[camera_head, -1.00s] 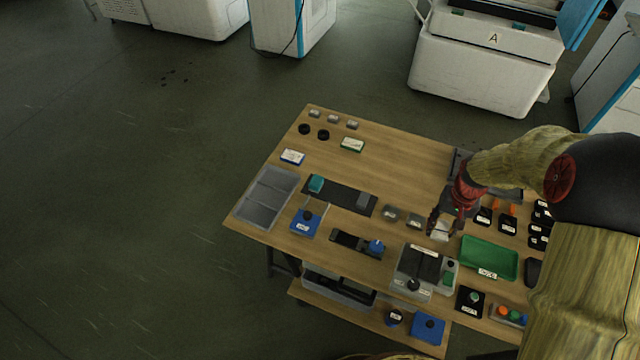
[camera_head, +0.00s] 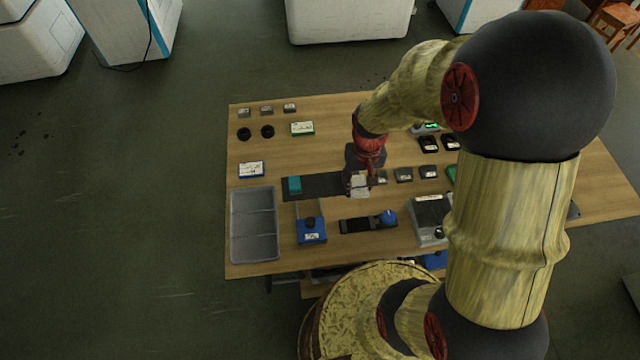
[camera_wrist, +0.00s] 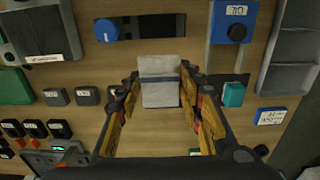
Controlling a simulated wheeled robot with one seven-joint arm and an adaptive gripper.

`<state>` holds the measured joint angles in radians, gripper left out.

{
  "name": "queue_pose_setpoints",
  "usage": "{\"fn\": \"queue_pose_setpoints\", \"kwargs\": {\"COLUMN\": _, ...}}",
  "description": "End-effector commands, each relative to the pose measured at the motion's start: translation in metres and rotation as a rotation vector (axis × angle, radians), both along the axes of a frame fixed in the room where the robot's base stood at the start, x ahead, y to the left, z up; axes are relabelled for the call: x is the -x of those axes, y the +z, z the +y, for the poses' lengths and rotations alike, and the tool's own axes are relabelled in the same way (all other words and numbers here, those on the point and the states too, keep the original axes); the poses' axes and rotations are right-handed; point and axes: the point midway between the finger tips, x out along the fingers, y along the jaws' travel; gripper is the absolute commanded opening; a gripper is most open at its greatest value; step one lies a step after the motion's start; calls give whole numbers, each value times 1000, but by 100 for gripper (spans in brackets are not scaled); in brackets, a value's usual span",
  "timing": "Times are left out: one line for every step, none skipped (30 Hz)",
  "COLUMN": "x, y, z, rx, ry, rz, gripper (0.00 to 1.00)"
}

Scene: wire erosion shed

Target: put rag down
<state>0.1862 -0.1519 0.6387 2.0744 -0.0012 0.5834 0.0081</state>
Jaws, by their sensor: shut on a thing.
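The rag is a folded pale grey cloth with a dark blue stripe. It shows in the head view (camera_head: 359,187) and in the wrist view (camera_wrist: 160,90). My gripper (camera_head: 361,178) is shut on the rag, with one finger along each side of it in the wrist view (camera_wrist: 160,76). The rag is over the right end of the long dark mat (camera_head: 325,186) in the head view. I cannot tell whether it touches the mat, which my gripper and the rag partly hide.
A teal block (camera_head: 295,185) stands on the mat's left end. A grey divided tray (camera_head: 253,226) lies at the left. Small grey blocks (camera_head: 403,175) are to the right.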

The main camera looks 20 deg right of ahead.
Motion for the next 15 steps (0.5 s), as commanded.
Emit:
{"fn": "queue_pose_setpoints", "kwargs": {"x": -1, "y": -2, "z": 1, "rx": 0, "ry": -2, "rz": -1, "gripper": 0}}
{"fn": "queue_pose_setpoints", "kwargs": {"x": -3, "y": -4, "z": 3, "rx": 0, "ry": -1, "rz": 0, "gripper": 0}}
{"fn": "queue_pose_setpoints", "kwargs": {"x": -8, "y": -7, "z": 6, "rx": 0, "ry": 0, "rz": 0, "gripper": 0}}
{"fn": "queue_pose_setpoints", "kwargs": {"x": -12, "y": -10, "z": 9, "rx": 0, "ry": 0, "rz": 1, "gripper": 0}}
{"fn": "queue_pose_setpoints", "kwargs": {"x": -18, "y": -13, "z": 12, "rx": 0, "ry": 0, "rz": 1, "gripper": 0}}
{"fn": "queue_pose_setpoints", "kwargs": {"x": -26, "y": -18, "z": 16, "rx": 0, "ry": 2, "rz": 1, "gripper": 0}}
{"fn": "queue_pose_setpoints", "kwargs": {"x": -32, "y": -21, "z": 20, "rx": 0, "ry": 1, "rz": 1, "gripper": 0}}
{"fn": "queue_pose_setpoints", "kwargs": {"x": -37, "y": -24, "z": 24, "rx": 0, "ry": 2, "rz": 1, "gripper": 0}}
{"fn": "queue_pose_setpoints", "kwargs": {"x": -46, "y": -28, "z": 28, "rx": 0, "ry": 2, "rz": 1, "gripper": 0}}
{"fn": "queue_pose_setpoints", "kwargs": {"x": -51, "y": -31, "z": 31, "rx": 0, "ry": 1, "rz": 1, "gripper": 0}}
{"fn": "queue_pose_setpoints", "kwargs": {"x": -57, "y": -34, "z": 35, "rx": 0, "ry": 1, "rz": 1, "gripper": 0}}
{"fn": "queue_pose_setpoints", "kwargs": {"x": -65, "y": -38, "z": 39, "rx": 0, "ry": 1, "rz": 0, "gripper": 0}}
{"fn": "queue_pose_setpoints", "kwargs": {"x": -71, "y": -41, "z": 42, "rx": 0, "ry": 0, "rz": 1, "gripper": 0}}
{"fn": "queue_pose_setpoints", "kwargs": {"x": -76, "y": -44, "z": 46, "rx": 0, "ry": 1, "rz": 1, "gripper": 0}}
{"fn": "queue_pose_setpoints", "kwargs": {"x": -81, "y": -53, "z": 49, "rx": 0, "ry": 0, "rz": 3, "gripper": 0}}
